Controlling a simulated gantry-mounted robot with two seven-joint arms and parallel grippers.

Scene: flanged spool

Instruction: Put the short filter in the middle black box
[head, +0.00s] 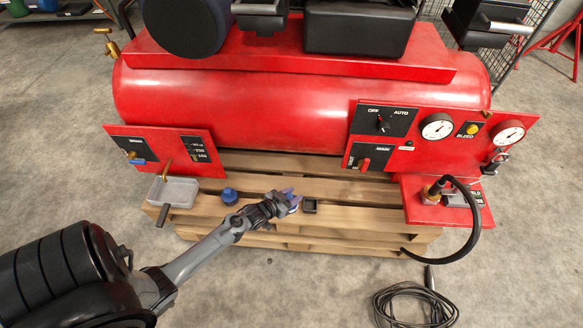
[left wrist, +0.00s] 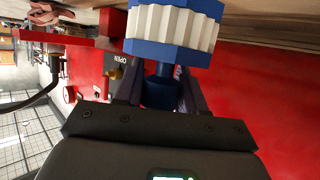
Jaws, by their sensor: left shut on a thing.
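My left gripper (head: 290,201) reaches over the wooden pallet in front of the red tank. It is shut on a filter with blue ends and a white pleated band, large in the left wrist view (left wrist: 175,28). The gripper fingers hold the filter by its narrow blue stem. In the head view the filter is mostly hidden by the gripper. A small open black box (head: 310,206) sits on the pallet just right of the gripper. I see no other such box beside it. My right gripper is not in view.
A blue round piece (head: 230,196) stands on the pallet left of the gripper. A grey tray (head: 181,189) is farther left. A red platform (head: 425,207) with a black hose (head: 477,222) is at right. Pallet boards right of the black box are clear.

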